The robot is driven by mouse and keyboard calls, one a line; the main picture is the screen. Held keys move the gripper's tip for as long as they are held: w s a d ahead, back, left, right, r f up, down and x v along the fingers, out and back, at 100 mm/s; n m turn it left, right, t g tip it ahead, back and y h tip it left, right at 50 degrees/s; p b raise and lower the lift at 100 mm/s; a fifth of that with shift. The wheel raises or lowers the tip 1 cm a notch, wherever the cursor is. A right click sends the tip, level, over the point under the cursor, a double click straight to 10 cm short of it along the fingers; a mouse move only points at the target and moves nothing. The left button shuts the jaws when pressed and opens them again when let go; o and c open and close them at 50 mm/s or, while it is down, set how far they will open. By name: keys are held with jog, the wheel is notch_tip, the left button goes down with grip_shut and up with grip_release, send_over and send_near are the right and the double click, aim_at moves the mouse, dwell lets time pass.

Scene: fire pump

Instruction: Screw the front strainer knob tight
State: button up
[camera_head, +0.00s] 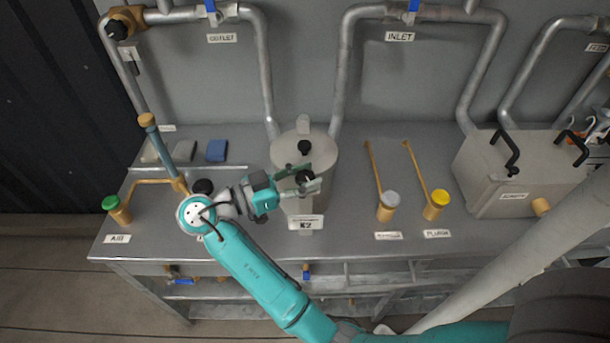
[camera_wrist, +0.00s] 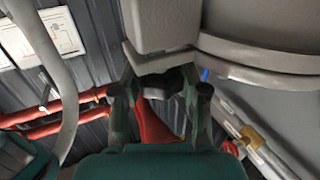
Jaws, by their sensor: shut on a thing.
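The strainer is a grey round canister (camera_head: 290,150) with a flat lid, standing at the middle of the bench. The front knob (camera_head: 305,177) is dark and lies at the canister's near edge, between the fingers of my gripper (camera_head: 305,181). My gripper reaches in from the left and is shut on this knob. In the wrist view the two fingers (camera_wrist: 159,90) flank the black knob (camera_wrist: 160,80), under the pale lid edge (camera_wrist: 265,75). The fingers partly hide the knob, so its thread and seating cannot be seen.
Pipes rise behind the canister. A green-capped valve (camera_head: 111,203) stands left, grey-capped (camera_head: 391,199) and yellow-capped (camera_head: 439,197) ones right. A grey box (camera_head: 510,175) with black handles stands at the far right. Blue and pale blocks (camera_head: 216,151) lie back left.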

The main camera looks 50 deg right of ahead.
aim_at(306, 175)
jog(key=shift+f, duration=0.1)
jog(key=o, duration=1.2)
jog(key=shift+c, duration=0.2)
notch_tip(306, 175, up, 10)
jog(key=shift+r, duration=0.1)
